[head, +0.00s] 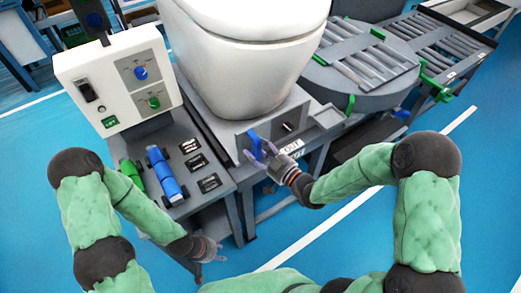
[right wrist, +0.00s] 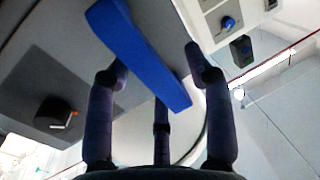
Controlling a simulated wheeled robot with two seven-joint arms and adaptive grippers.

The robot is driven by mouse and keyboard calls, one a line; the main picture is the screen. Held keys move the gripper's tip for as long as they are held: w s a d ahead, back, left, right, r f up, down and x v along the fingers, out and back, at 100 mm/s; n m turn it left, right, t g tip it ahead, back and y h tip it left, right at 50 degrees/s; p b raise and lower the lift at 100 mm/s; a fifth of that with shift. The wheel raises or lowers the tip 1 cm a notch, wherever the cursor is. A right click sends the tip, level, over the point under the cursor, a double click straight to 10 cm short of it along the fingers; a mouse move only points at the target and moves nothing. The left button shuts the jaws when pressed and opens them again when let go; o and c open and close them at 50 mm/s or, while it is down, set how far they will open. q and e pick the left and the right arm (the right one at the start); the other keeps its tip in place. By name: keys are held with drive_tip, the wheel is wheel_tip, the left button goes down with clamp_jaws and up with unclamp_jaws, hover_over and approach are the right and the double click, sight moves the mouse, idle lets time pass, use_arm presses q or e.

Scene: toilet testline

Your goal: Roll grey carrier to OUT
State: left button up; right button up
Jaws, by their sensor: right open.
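The grey carrier (head: 228,133) sits on the line under a white toilet (head: 240,70) in the head view. A blue handle (head: 255,146) stands on its front face. The handle shows large in the right wrist view (right wrist: 135,50). My right gripper (head: 262,160) is open at the handle, with its fingers on both sides of it; I cannot tell whether they touch it. The OUT label (head: 292,146) is on the line edge just right of my right gripper. My left gripper (head: 212,254) hangs low in front of the line, apart from the carrier; its opening is unclear.
A control box (head: 118,78) with blue and green knobs stands left of the toilet. A panel (head: 180,165) with green and blue levers lies below it. A round roller turntable (head: 365,65) adjoins the line at right, with a roller conveyor (head: 440,45) beyond. The blue floor in front is clear.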

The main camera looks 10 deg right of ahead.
drive_tip(key=v, duration=1.2)
idle(0.4)
wheel_tip(320, 180, down, 16)
drive_tip(key=w+m+g+h, duration=0.2)
drive_tip(key=m+g+h, duration=0.2)
drive_tip(key=m+g, duration=0.2)
drive_tip(key=s+a+f+m+g+h, duration=0.1)
drive_tip(key=s+a+f+g, duration=0.2)
drive_tip(key=s+f, duration=0.3)
drive_tip(key=s+a+f+m+g+h+p, duration=0.1)
drive_tip(key=s+a+f+m+g, duration=0.1)
drive_tip(key=s+f+g, duration=0.3)
wheel_tip(320, 180, down, 2)
drive_tip(key=shift+s+a+f+g, duration=0.25)
drive_tip(key=shift+s+a, duration=0.45)
drive_tip(key=shift+s, duration=0.5)
drive_tip(key=shift+o, duration=0.5)
